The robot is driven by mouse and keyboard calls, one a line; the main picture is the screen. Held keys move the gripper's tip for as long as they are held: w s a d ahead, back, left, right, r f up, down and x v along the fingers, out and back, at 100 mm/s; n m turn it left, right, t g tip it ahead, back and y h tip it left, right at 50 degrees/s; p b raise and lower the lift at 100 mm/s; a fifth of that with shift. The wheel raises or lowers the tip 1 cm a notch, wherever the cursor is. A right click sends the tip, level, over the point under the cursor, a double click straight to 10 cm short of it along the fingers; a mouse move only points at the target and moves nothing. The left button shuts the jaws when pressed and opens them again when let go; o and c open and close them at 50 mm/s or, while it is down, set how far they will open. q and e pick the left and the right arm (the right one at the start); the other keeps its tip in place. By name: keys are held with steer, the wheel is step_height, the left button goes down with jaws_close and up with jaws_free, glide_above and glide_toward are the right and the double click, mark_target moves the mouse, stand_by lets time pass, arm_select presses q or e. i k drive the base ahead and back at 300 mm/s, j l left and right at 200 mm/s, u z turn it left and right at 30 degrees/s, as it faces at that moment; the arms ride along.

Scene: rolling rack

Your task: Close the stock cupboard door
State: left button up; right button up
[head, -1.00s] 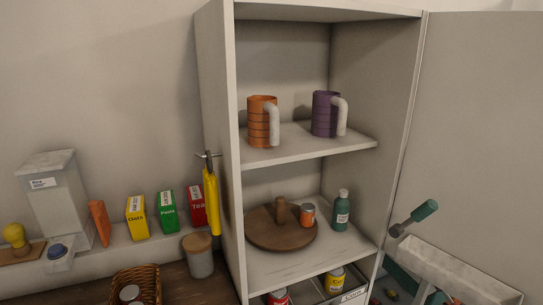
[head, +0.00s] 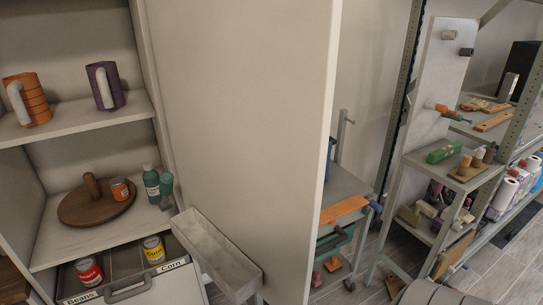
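The stock cupboard (head: 62,124) stands at the left with its inside exposed. Its door (head: 245,110) is a tall pale panel, open wide and hinged on the cupboard's right side. The door's free edge (head: 323,150) faces right, toward the room. No door handle can be made out on the face I see. Neither of my grippers shows in the head view.
Orange (head: 30,100) and purple mugs (head: 105,88), a round wooden board (head: 97,208) and a teal bottle (head: 151,184) stand on shelves. A pale trough (head: 212,250) stands before the door's lower part. A trolley (head: 343,183) and shelving (head: 455,180) stand right.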

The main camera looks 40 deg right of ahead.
mark_target(247, 87)
steer(key=l+u, duration=0.45)
steer(key=l, duration=1.6)
